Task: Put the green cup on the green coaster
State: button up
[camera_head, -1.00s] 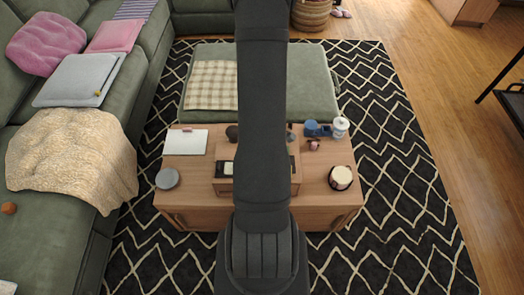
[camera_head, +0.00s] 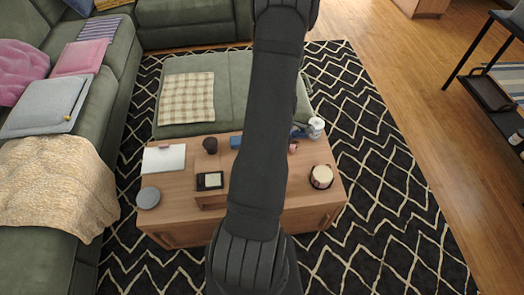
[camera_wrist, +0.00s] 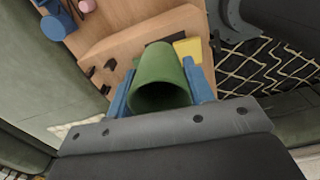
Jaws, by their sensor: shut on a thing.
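The green cup (camera_wrist: 160,65) is in the wrist view, its open mouth facing the camera. My gripper (camera_wrist: 160,88) is shut on it, with one blue finger on each side. The cup appears in front of a wooden surface (camera_wrist: 120,48); whether it touches it, I cannot tell. In the head view my arm hides the gripper and the cup. I cannot make out a green coaster in either view; the arm covers part of the table.
The wooden table (camera_head: 180,226) bears a grey disc (camera_head: 148,197), a white pad (camera_head: 164,158), a dark cup (camera_head: 210,145), a black-framed item (camera_head: 210,180) and a round cream-topped item (camera_head: 321,176). A yellow piece (camera_wrist: 187,48) is beside the cup. A green ottoman (camera_head: 228,95) stands behind.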

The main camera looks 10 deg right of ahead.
jog(key=w+a+f, duration=0.2)
jog(key=a, duration=0.1)
jog(key=w+a+f, duration=0.3)
jog(key=shift+w, duration=0.1)
jog(key=shift+f, duration=1.85)
jog(key=shift+f, duration=0.2)
jog(key=o, duration=1)
jog(key=shift+c, duration=0.2)
jog(key=shift+r, duration=0.1)
notch_tip(320, 180, up, 12)
